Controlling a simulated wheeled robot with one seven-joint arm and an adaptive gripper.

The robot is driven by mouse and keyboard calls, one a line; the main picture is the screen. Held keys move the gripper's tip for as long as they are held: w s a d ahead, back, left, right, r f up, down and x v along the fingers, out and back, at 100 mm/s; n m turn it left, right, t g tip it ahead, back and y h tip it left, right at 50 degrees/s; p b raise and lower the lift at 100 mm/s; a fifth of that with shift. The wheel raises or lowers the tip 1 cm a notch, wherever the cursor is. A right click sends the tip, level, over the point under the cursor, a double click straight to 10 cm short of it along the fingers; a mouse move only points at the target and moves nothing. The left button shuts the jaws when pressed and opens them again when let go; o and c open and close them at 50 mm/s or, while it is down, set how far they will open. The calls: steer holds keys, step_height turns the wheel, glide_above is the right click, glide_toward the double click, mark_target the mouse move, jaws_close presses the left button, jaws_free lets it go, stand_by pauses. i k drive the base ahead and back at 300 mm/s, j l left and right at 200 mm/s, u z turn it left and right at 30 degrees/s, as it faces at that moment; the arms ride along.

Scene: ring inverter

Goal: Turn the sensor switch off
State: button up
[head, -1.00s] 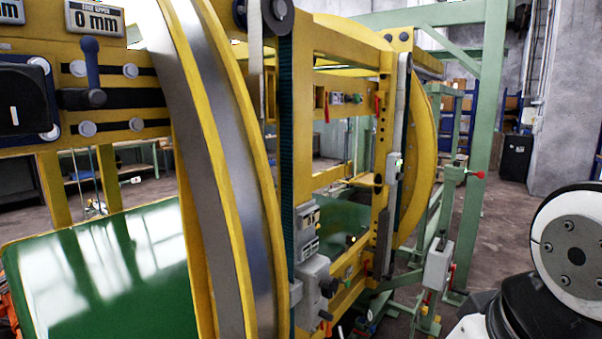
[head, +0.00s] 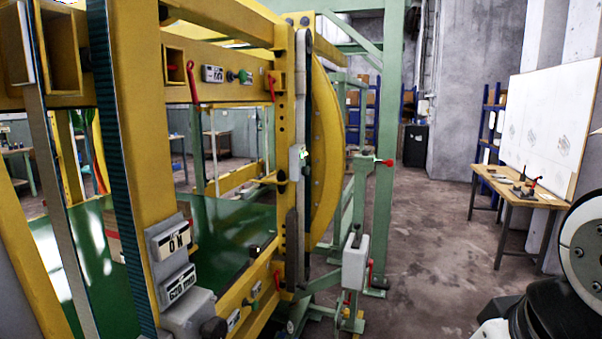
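No part is clearly marked as the sensor switch, so I cannot tell which one it is. A small grey box with a green light (head: 301,156) sits on the yellow upright. A green knob (head: 241,76) beside a small white label plate (head: 213,74) is on the upper yellow beam. A label plate that seems to read "ON" (head: 174,241) is on the near yellow post, above a second plate (head: 178,284). A red-tipped lever (head: 385,162) sticks out from a green post. My gripper is out of view; only part of my arm shows at the lower right.
The yellow ring machine (head: 140,150) fills the left, with a green panel (head: 215,240) inside. A grey box (head: 355,262) stands on the green frame. A wooden bench (head: 520,196) with tools and a whiteboard (head: 550,125) are at right. The floor (head: 430,240) between is clear.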

mark_target(306, 171)
steer(key=i+z, duration=0.35)
steer(key=i, duration=0.35)
steer(key=i+l+u, duration=0.1)
steer(key=i, duration=0.55)
steer(key=i+l+u, duration=0.15)
steer(key=i, duration=0.55)
